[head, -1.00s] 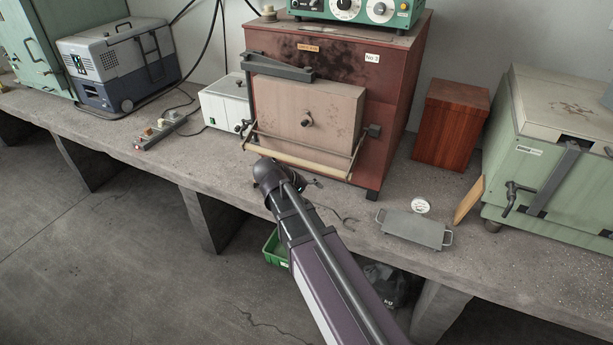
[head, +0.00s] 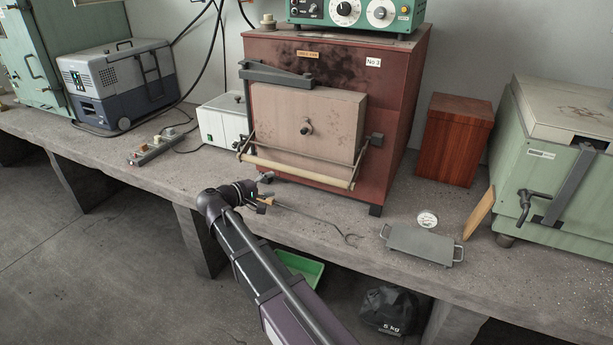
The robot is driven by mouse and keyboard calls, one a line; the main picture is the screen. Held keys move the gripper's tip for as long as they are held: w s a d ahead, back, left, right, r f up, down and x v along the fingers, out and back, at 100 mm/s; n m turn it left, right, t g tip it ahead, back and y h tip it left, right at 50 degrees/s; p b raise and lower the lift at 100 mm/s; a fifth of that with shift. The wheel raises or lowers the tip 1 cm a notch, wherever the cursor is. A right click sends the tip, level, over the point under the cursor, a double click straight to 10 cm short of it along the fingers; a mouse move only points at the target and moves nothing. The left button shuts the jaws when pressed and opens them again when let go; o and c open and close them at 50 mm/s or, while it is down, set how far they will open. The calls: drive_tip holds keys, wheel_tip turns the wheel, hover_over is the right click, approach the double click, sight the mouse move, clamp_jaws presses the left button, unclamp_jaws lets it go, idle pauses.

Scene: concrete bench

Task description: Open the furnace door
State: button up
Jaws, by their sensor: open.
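The furnace (head: 388,147) is a red-brown box with dark scorch marks and a "No 3" label, standing on the bench. Its pale door block (head: 331,128) covers the front opening and is closed, with a round knob at its middle. A pale handle bar (head: 297,169) runs across below the door on two side arms. My gripper (head: 268,189) is at the end of my dark and purple arm, in front of the furnace and below the left part of the handle bar. It is open and apart from the bar. Its fingers show small.
A white box (head: 221,120) and a power strip (head: 163,146) are left, a wooden block (head: 452,139) and green furnace (head: 562,175) right.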

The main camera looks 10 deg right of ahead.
sight(302, 175)
drive_tip(key=shift+d, duration=0.1)
drive_tip(key=b+x, duration=0.2)
drive_tip(key=x, duration=1.1)
drive_tip(key=shift+w+d+f, duration=0.2)
drive_tip(key=shift+w+d, duration=0.05)
drive_tip(key=shift+w, duration=0.05)
clamp_jaws()
